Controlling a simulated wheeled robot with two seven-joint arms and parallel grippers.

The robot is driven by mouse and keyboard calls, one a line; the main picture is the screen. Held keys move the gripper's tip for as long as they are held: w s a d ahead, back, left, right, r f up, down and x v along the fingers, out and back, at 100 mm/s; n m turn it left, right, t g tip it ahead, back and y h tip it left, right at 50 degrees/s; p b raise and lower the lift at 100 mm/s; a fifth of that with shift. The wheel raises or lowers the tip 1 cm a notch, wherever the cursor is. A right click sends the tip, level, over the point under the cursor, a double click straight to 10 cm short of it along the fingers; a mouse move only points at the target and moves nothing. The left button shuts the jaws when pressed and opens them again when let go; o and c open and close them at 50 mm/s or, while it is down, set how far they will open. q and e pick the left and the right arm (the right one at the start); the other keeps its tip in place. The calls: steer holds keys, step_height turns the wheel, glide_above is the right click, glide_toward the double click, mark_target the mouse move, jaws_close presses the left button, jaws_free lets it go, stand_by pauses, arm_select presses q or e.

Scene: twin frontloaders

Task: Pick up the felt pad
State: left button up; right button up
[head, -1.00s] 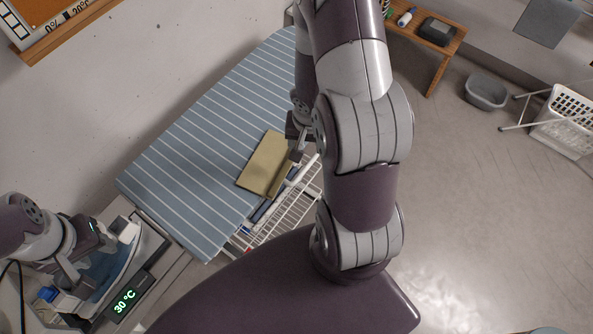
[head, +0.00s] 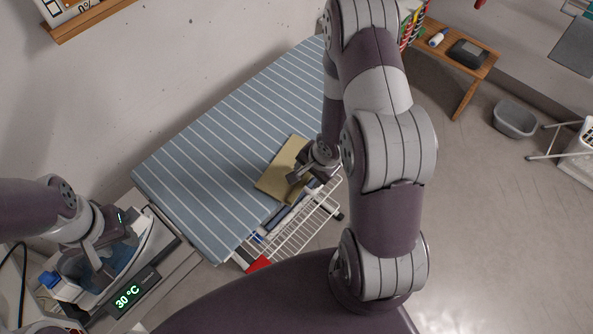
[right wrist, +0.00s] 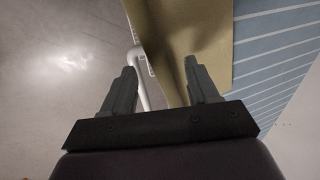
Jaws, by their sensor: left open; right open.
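The felt pad (head: 282,172) is a flat olive-tan rectangle lying on the striped ironing board (head: 215,145), over its edge near the wire rack. My right gripper (head: 297,178) is at the pad's right side, covering part of it. In the right wrist view the pad (right wrist: 190,25) runs past the board's edge, and its overhanging part lies between and beyond the open fingers (right wrist: 160,70). I cannot tell whether they touch it. My left gripper (head: 90,258) is at the lower left, over an iron-like appliance; its fingertips are hard to make out.
A wire rack (head: 300,222) sits below the board's near edge. A station with a lit 30 °C display (head: 128,297) stands at the lower left. A wooden bench (head: 470,65) and a grey basin (head: 514,119) are at the upper right.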

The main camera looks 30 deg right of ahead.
steer(key=shift+w+f, duration=0.2)
steer(key=shift+f, duration=0.25)
steer(key=shift+a, duration=0.1)
jaws_close()
steer(key=shift+s+r, duration=0.1)
